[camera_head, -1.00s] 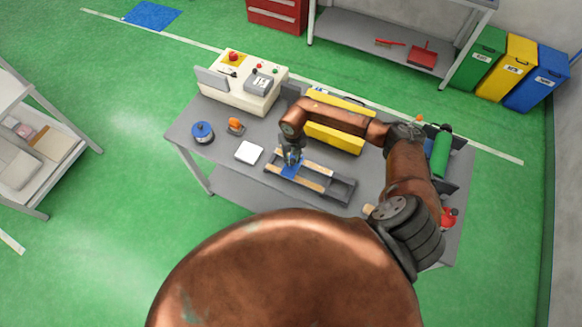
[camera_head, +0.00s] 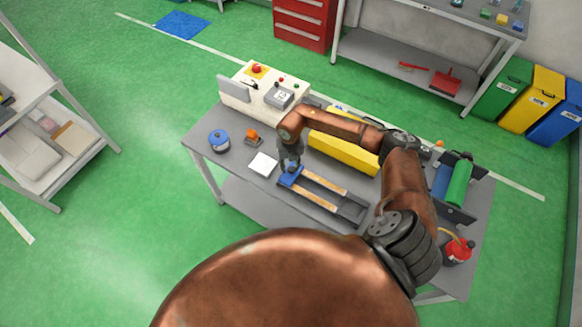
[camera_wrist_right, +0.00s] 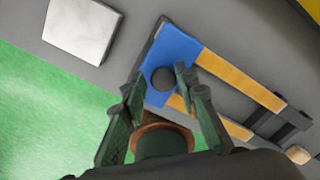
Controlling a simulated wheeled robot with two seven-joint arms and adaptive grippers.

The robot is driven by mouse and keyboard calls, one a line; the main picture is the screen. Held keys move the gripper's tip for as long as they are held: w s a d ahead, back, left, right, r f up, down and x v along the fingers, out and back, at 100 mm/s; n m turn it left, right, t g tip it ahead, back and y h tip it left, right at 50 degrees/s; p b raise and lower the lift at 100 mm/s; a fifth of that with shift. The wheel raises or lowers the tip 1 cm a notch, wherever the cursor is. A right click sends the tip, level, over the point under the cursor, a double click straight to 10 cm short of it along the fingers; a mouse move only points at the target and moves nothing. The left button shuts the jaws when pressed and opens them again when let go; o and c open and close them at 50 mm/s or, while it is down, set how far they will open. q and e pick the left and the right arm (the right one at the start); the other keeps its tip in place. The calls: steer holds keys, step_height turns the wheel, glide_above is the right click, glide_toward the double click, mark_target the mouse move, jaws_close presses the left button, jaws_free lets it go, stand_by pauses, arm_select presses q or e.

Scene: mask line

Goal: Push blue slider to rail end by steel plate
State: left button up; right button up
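The blue slider (camera_head: 291,177) sits at the left end of the two-bar rail (camera_head: 328,195), the end by the pale square steel plate (camera_head: 263,164). The plate lies flat on the table, just beyond that end. In the right wrist view the slider (camera_wrist_right: 178,50) carries a dark round knob (camera_wrist_right: 163,79), with the bare bars running off to the right. My right gripper (camera_head: 290,166) is down at the slider. Its fingers (camera_wrist_right: 160,80) stand apart on either side of the knob; whether they clamp it is unclear. My left gripper is not in view.
A blue spool (camera_head: 219,141) and an orange item (camera_head: 253,137) stand left on the grey table. A cream control box (camera_head: 262,92) and a yellow block (camera_head: 345,152) stand behind. A green roller (camera_head: 459,183) and a red item (camera_head: 457,250) are at the right.

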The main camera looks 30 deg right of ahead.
mark_target(290, 169)
steer(key=shift+o, duration=1.4)
steer(key=shift+w, duration=0.1)
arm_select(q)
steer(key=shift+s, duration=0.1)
arm_select(e)
step_height(290, 169, up, 12)
steer(key=shift+s, duration=0.2)
